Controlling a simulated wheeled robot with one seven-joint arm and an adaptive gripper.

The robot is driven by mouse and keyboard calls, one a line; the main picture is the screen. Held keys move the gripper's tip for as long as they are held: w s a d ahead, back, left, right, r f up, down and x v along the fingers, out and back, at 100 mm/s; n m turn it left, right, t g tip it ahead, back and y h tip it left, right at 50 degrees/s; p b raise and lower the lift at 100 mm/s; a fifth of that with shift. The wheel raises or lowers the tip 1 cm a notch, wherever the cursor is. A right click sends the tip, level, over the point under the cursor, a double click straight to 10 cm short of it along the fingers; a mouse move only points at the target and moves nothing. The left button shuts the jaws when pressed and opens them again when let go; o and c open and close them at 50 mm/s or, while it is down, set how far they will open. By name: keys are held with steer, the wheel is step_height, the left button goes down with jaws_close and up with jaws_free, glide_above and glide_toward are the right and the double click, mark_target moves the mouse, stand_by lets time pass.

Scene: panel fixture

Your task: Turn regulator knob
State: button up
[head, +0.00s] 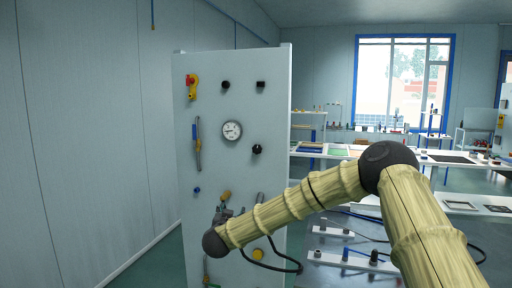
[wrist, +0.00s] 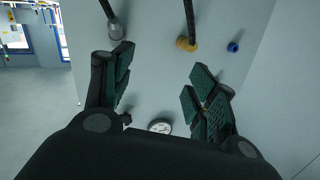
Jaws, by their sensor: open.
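The panel (head: 210,60) carries a round white gauge (head: 232,130) and several knobs; which one is the regulator knob is not marked. A black knob (head: 257,149) sits right of and below the gauge. In the wrist view, turned over relative to the head view, the black knob (wrist: 126,120) shows beside the gauge (wrist: 160,126), partly hidden by my gripper. My gripper (wrist: 160,75) is open and empty, its dark green finger pads well apart, with bare panel between them. In the head view my gripper (head: 222,213) is low before the panel, partly hidden by my arm.
The panel also bears a red-and-yellow knob (head: 191,87), black knobs (head: 226,84) above, a blue-handled lever (head: 198,145), a blue knob (head: 197,190), and a yellow knob (head: 258,254). Yellow-based (wrist: 187,43) and grey-based (wrist: 115,28) fittings with dark rods lie beyond my fingers. Worktables stand right.

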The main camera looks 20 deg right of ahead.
mark_target(257, 150)
steer(key=w+d+r+m+h+p, duration=0.1)
steer(key=d+r+m+h+p, duration=0.15)
steer(key=r, duration=0.75)
steer(key=w+d+r+m+h+p, duration=0.15)
steer(key=d+r, duration=0.25)
steer(key=r, duration=0.6)
steer(key=shift+n+g, duration=0.3)
steer(key=p+x, duration=0.3)
steer(key=x, duration=0.8)
steer(key=shift+d+r, duration=0.1)
steer(key=shift+d, duration=0.1)
steer(key=c, duration=1)
steer(key=shift+c, duration=0.2)
steer(key=shift+m+b, duration=0.4)
